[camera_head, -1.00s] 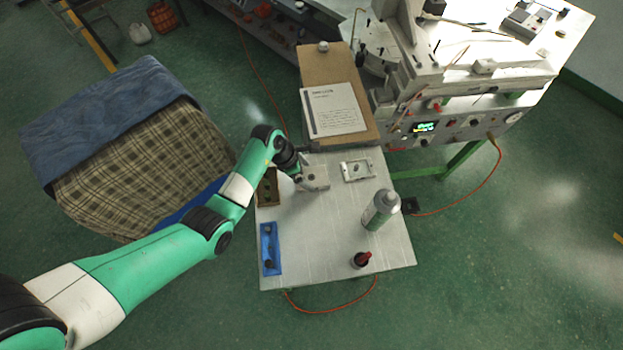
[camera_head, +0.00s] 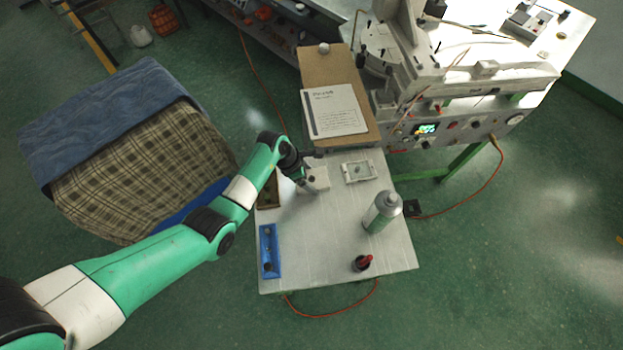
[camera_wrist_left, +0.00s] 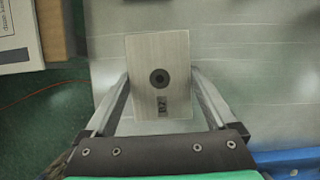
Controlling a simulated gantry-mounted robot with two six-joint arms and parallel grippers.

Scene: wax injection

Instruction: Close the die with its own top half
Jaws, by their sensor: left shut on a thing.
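My left gripper (camera_head: 311,186) is over the table and shut on a pale metal block, the die's top half (camera_head: 318,177). In the left wrist view the block (camera_wrist_left: 160,50) sits between the two fingers, with a dark round hole and a small dark label on its upper face. I cannot tell whether it touches the table. The other die half (camera_head: 371,171) lies open side up to the right of the block, apart from it, with a shallow cavity. My right gripper is not in view.
A spray bottle (camera_head: 383,212) and a small dark bottle with a red top (camera_head: 362,263) stand on the table (camera_head: 325,250). A blue tray (camera_head: 275,238) and a brown box (camera_head: 269,197) are at its left edge. A booklet (camera_head: 335,110) lies on the board behind.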

